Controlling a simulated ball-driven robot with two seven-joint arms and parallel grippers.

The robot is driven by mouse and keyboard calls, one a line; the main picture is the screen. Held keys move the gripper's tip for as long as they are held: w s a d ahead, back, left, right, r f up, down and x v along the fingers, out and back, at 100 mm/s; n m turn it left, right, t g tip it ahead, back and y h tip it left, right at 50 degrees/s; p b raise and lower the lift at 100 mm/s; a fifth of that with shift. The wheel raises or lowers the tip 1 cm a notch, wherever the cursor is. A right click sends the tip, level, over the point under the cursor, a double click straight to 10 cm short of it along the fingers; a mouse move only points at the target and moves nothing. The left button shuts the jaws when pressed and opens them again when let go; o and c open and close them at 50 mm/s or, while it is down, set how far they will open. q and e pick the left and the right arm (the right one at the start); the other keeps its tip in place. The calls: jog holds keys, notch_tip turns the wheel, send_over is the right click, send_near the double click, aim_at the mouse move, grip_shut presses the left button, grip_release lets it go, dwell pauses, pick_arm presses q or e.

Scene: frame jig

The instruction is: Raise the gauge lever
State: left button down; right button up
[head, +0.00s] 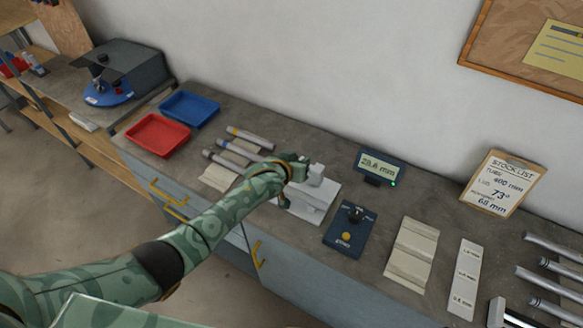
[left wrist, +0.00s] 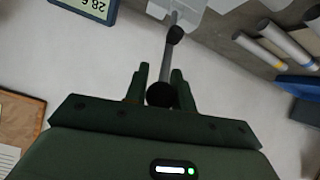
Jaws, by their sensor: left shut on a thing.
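The white gauge (head: 312,203) stands on the bench in the middle of the head view. My left gripper (head: 298,169) is at its upper left side and covers part of it. In the left wrist view the gauge (left wrist: 190,14) shows at the top edge, with a grey lever (left wrist: 168,60) running from it toward me. My left gripper (left wrist: 159,82) is shut on the lever, with its black knob (left wrist: 160,95) between the fingers. The lever is hidden in the head view. The digital readout (head: 380,167) appears to show 28.6 mm. My right gripper is not in view.
Grey tubes (head: 240,147) lie left of the gauge, near a red tray (head: 158,134) and a blue tray (head: 189,109). A dark blue control box (head: 350,229) stands close on the right, then a beige grooved block (head: 411,253). A stock list board (head: 503,183) stands at the back right.

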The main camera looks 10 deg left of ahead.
pick_arm(q)
jog(key=shift+w+d+r+b, duration=0.1)
jog(key=shift+w+d+r, duration=0.15)
jog(key=shift+w, duration=0.25)
jog(key=shift+w+d+r+b, duration=0.15)
jog(key=shift+w+r, duration=0.15)
jog(key=shift+w, duration=0.25)
jog(key=shift+w+d+r+b, duration=0.1)
jog(key=shift+w+d+r, duration=0.15)
jog(key=shift+w, duration=0.25)
jog(key=shift+s+f, duration=0.15)
jog(key=c, duration=1.4)
grip_release()
jog(key=shift+o, duration=1)
jog(key=shift+w+d, duration=0.1)
jog(key=shift+w, duration=0.15)
jog(key=shift+s+r, duration=0.2)
jog(key=p+v, duration=0.3)
jog(key=v, duration=0.3)
jog(key=shift+r, duration=0.1)
jog(key=p+v, duration=0.1)
jog(key=v, duration=0.8)
jog(key=shift+s, duration=0.35)
